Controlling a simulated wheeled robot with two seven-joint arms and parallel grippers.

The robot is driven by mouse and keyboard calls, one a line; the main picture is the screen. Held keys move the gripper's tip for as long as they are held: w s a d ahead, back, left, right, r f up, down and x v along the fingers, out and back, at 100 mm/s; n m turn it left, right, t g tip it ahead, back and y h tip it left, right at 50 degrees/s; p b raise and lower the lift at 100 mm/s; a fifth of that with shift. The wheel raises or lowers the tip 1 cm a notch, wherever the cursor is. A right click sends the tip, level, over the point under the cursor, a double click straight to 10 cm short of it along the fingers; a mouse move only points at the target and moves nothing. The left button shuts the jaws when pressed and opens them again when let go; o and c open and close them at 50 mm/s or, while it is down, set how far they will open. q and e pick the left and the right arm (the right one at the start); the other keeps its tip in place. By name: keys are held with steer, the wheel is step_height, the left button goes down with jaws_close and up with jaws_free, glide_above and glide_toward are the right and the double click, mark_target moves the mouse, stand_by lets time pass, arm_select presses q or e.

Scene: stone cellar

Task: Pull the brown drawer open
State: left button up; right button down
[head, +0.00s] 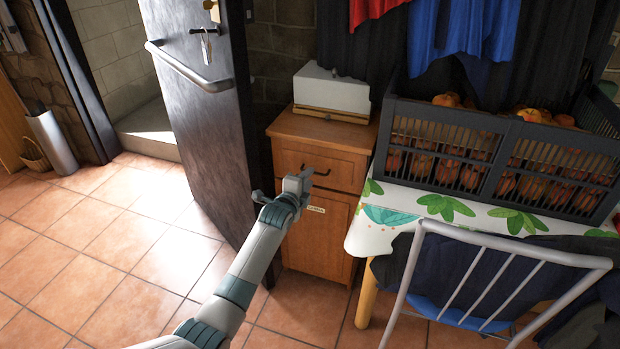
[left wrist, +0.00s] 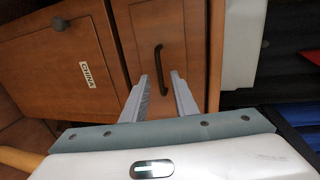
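The brown drawer (head: 345,172) is the top front of a small wooden cabinet and looks shut. Its dark bar handle (head: 318,171) shows in the head view. In the left wrist view the drawer front (left wrist: 184,35) fills the upper middle, with the handle (left wrist: 157,66) upright there. My left gripper (head: 304,178) is just in front of the drawer. In the left wrist view its two fingers (left wrist: 159,78) are spread apart, and the lower part of the handle appears between their tips. I cannot tell whether they touch it. My right gripper is out of view.
A cabinet door (head: 314,235) with a small label is below the drawer. A white box (head: 331,92) stands on top. A dark open door (head: 205,110) is at left; a table (head: 390,212) with a crate (head: 440,130) and a chair (head: 490,245) are at right. Tiled floor is free at left.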

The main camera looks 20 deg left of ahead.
arm_select(q)
steer(key=shift+x, duration=1.25)
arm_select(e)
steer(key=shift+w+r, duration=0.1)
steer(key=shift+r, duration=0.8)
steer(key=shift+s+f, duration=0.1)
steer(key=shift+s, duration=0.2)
arm_select(q)
jaws_close()
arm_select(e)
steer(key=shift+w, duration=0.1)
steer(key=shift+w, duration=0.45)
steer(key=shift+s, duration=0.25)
